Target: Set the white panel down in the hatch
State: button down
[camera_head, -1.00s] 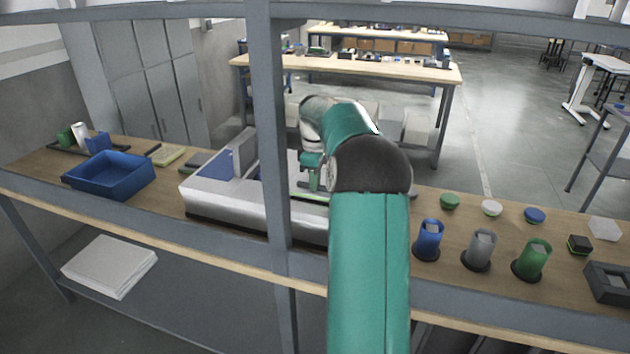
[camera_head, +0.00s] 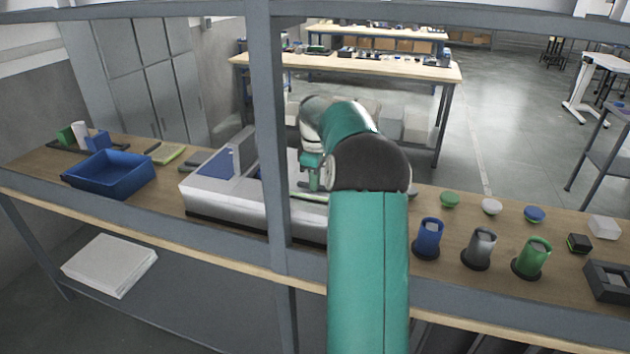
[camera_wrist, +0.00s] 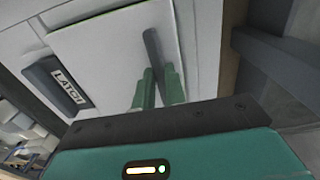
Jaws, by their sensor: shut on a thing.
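The white panel (camera_wrist: 105,50) lies across the middle of the wrist view, close to the pale top of the machine (camera_wrist: 205,40). A dark bar handle (camera_wrist: 151,48) stands up from it. My gripper (camera_wrist: 158,84) has its green fingers at the lower part of this handle and is shut on it. In the head view my gripper (camera_head: 308,180) is low over the right part of the white machine (camera_head: 230,205), partly behind my arm. The hatch opening cannot be made out; the panel covers that area. I cannot tell whether the panel is seated or just above.
A dark block labelled LATCH (camera_wrist: 65,87) sits left of the panel. A grey upright post (camera_head: 268,120) stands in front of the machine. A blue tray (camera_head: 110,175) is at the left.

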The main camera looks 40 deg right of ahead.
jog(key=shift+f, duration=0.3)
dwell(0.5)
jog(key=c, duration=1.4)
grip_release()
jog(key=shift+o, duration=0.2)
jog(key=shift+r, duration=3.5)
